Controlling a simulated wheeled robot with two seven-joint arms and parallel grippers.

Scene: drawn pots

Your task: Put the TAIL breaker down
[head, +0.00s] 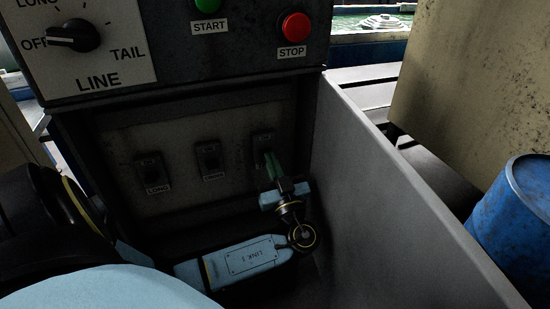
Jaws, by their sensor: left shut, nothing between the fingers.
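Three small breakers sit in a row on the dark recessed panel (188,190) under the control box. The left breaker (151,167) carries a LONG label. The middle breaker (210,156) has a label too small to read surely. The right breaker (263,140) is partly covered by my left gripper and its label is hidden; by its place it seems to be the TAIL one. My left gripper (270,160) is shut and empty, its greenish fingertips at the right breaker's front. I cannot tell whether they touch it, or how its lever stands. My right gripper is not in view.
Above the recess is the control box with a LINE selector knob (74,36) pointing to OFF, a green START button (207,4) and a red STOP button (295,27). A grey side wall (385,200) closes the recess on the right. A blue barrel (515,220) stands beyond it.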

